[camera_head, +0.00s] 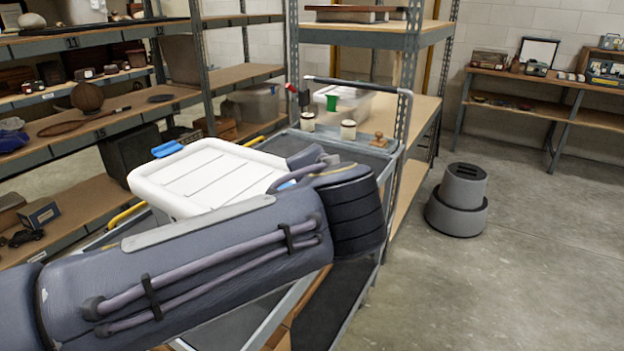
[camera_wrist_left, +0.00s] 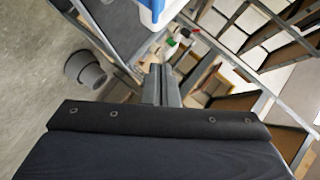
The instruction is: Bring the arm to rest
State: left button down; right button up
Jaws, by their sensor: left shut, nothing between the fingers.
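My left arm crosses the head view from the lower left, in front of the cart (camera_head: 262,325). My left gripper (camera_wrist_left: 161,72) shows in the wrist view, its two grey fingers together with nothing between them. I cannot make out its fingertips clearly in the head view, where my own arm covers much of that area. My right gripper is in neither view.
A white box (camera_head: 205,175) with blue handles is on the cart, partly hidden by my arm. Two jars (camera_head: 348,130) and a wooden stamp (camera_head: 379,140) stand at its far end. Shelving rises behind. A grey step stool (camera_head: 464,190) stands on open floor right.

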pick_arm(q)
jog(key=s+a+f+n+g, duration=0.25)
jog(key=a+f, duration=0.25)
jog(key=a, duration=0.4)
jog(key=s+a+f+n+g, duration=0.25)
jog(key=a+f, duration=0.25)
jog(key=a, duration=0.4)
jog(key=s+a+f+n+g+h, duration=0.1)
jog(key=s+a+f+n+h, duration=0.2)
jog(key=s+f, duration=0.5)
jog(key=s+a+f+n+g+h, duration=0.15)
jog(key=s+a+f+n, duration=0.3)
jog(key=s, duration=0.45)
notch_tip(320, 180, up, 11)
jog(key=d+n+p, duration=0.1)
jog(key=p, duration=1.1)
jog(key=shift+s+r, duration=0.15)
jog(key=shift+s, duration=0.15)
